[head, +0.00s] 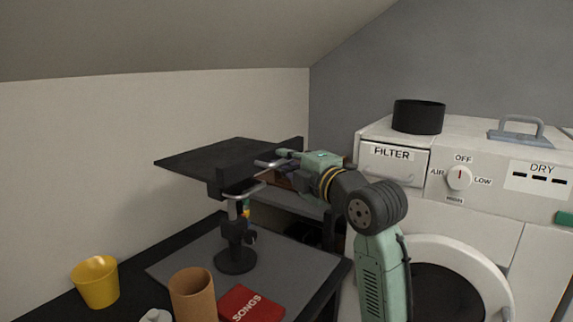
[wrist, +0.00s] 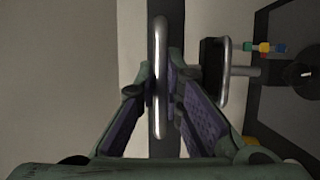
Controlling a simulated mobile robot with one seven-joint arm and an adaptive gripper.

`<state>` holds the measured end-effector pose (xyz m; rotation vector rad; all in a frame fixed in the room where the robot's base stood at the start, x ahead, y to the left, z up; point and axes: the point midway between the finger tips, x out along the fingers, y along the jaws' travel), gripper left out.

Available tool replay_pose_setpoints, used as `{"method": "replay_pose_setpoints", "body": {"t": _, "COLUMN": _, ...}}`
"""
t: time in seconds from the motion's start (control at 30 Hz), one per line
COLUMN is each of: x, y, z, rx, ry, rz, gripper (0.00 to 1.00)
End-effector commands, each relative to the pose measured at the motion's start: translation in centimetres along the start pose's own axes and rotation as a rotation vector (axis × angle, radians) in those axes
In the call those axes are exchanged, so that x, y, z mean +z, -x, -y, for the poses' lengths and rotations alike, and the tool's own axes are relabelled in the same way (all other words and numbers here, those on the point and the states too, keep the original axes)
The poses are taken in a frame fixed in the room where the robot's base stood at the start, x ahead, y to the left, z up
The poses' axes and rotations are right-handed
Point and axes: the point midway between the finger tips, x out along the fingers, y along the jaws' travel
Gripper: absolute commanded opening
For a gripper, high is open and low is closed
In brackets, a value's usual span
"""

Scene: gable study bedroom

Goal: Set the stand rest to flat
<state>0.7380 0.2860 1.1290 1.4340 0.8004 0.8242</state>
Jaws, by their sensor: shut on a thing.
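The stand rest is a broad black plate (head: 210,157) with a raised lip along its near right edge. It looks close to level; a slight tilt is hard to judge. It sits on a short black stand (head: 236,250) on the desk. My gripper (head: 281,157) reaches in from the right at the lip. In the wrist view my gripper (wrist: 163,95) is closed around the rest's silver bar handle (wrist: 160,40). A second silver handle (head: 245,192) sits lower, on a black block under the rest.
A white dryer (head: 400,225) stands right, with a black pot (head: 418,116) on top. The wall is close behind the rest.

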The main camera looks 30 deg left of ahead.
Motion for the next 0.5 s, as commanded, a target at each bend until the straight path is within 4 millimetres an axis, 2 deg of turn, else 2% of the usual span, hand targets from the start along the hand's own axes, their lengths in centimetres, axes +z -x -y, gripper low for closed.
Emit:
{"method": "replay_pose_setpoints", "body": {"t": 0.03, "x": 0.05, "y": 0.07, "z": -0.51, "rx": 0.011, "ry": 0.004, "rz": 0.003, "gripper": 0.0}}
{"method": "replay_pose_setpoints", "body": {"t": 0.33, "x": 0.06, "y": 0.09, "z": -0.66, "rx": 0.015, "ry": 0.005, "rz": 0.004, "gripper": 0.0}}
{"method": "replay_pose_setpoints", "body": {"t": 0.37, "x": 0.07, "y": 0.1, "z": -0.66, "rx": 0.015, "ry": 0.005, "rz": 0.004, "gripper": 0.11}}
{"method": "replay_pose_setpoints", "body": {"t": 0.5, "x": 0.05, "y": 0.1, "z": -0.61, "rx": 0.013, "ry": 0.004, "rz": 0.003, "gripper": 0.2}}
